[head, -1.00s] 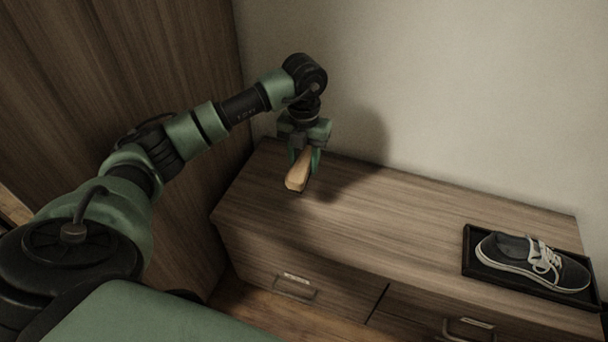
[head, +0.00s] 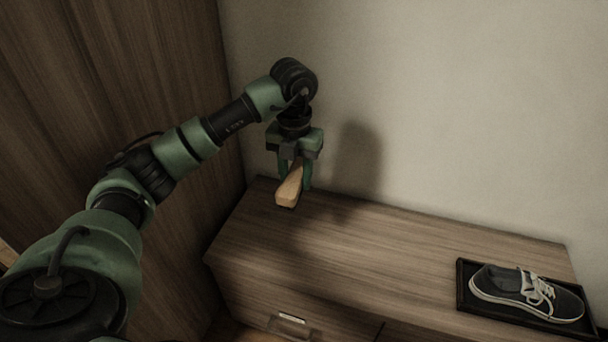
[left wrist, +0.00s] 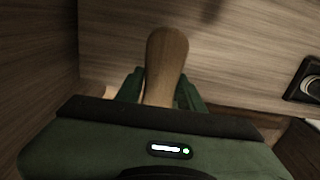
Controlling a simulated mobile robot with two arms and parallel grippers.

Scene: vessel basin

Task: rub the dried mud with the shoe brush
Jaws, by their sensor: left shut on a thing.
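The shoe brush (head: 289,188) shows as a light wooden block in the head view. My left gripper (head: 294,180) is shut on it and holds it above the left end of the cabinet top. In the left wrist view the brush's wooden back (left wrist: 166,65) stands out between the fingers; its bristles are hidden. A dark grey shoe (head: 527,292) with white laces and a pale sole lies at the far right, well apart from the brush. I cannot make out dried mud on it. My right gripper is not in view.
The shoe lies on a black tray (head: 464,287) at the right of the wooden cabinet top (head: 380,246). The top between brush and tray is clear. A pale wall (head: 450,110) stands behind, and a tall wooden panel (head: 110,70) at the left.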

